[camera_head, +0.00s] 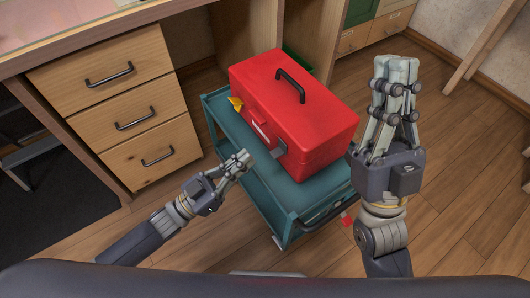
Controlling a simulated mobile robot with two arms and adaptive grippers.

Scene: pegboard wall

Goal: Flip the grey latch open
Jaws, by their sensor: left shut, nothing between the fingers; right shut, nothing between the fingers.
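A red toolbox (310,115) with a black top handle (291,86) stands closed on a teal cart (275,190). The grey latch (280,148) is on the box's front face, toward its right end; its exact position is too small to tell. A yellow latch-like piece (236,103) sticks out at the front's left end. My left gripper (244,161) is shut and empty, in front of the box, to the left of the grey latch and apart from it. My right gripper (402,66) is shut and empty, pointing up, to the right of the box.
A wooden desk with drawers (136,124) stands to the left of the cart. A green and wooden cabinet (375,25) is behind. A small red item (347,219) shows by the cart's front right corner. The wooden floor (465,180) at the right is clear.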

